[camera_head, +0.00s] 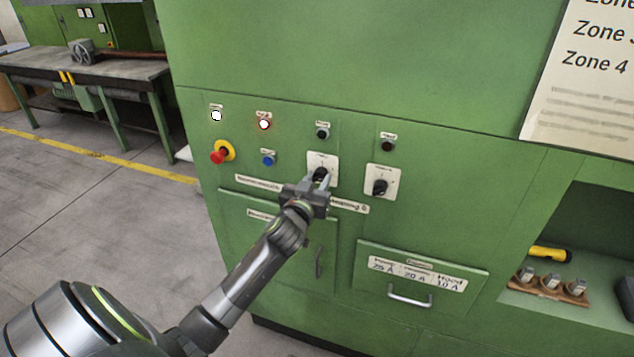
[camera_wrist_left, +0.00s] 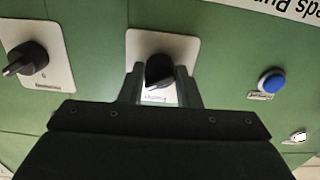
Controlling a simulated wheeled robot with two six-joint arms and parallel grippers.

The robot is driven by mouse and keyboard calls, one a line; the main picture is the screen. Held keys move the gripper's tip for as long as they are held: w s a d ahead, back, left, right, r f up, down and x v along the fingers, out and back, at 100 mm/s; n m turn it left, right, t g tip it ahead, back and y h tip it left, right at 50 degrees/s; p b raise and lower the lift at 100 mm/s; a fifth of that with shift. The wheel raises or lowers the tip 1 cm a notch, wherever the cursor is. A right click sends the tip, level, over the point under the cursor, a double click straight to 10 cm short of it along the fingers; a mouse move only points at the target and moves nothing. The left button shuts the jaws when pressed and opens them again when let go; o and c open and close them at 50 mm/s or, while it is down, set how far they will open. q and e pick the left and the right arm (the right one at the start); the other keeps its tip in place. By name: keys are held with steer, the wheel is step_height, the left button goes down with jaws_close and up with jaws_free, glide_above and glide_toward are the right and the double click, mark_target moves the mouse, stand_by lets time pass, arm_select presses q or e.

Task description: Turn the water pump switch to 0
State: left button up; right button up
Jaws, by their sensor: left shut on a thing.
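Two black rotary switches on white plates sit on the green machine panel. My left gripper (camera_head: 318,181) is shut on the left switch (camera_head: 320,172), with a finger on each side of its knob. In the left wrist view this switch (camera_wrist_left: 159,70) shows between the two fingers (camera_wrist_left: 160,88). The right switch (camera_head: 380,186) stands free; in the left wrist view it is at the left (camera_wrist_left: 27,60). The labels are too small or blurred to tell which one is the water pump switch or where the 0 mark is. My right gripper is not in view.
A red emergency button (camera_head: 219,154), a blue button (camera_head: 268,158) and lit lamps (camera_head: 216,115) are left of the switches. A drawer handle (camera_head: 409,299) sticks out below. A niche at right holds a yellow-and-black torch (camera_head: 550,254). A workbench (camera_head: 110,72) stands far left.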

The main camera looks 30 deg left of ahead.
arm_select(q)
steer(key=shift+d+n+b, duration=0.1)
steer(key=shift+n+b, duration=3.3)
steer(key=shift+n, duration=2.3)
steer(key=o, duration=1)
steer(key=shift+c, duration=0.2)
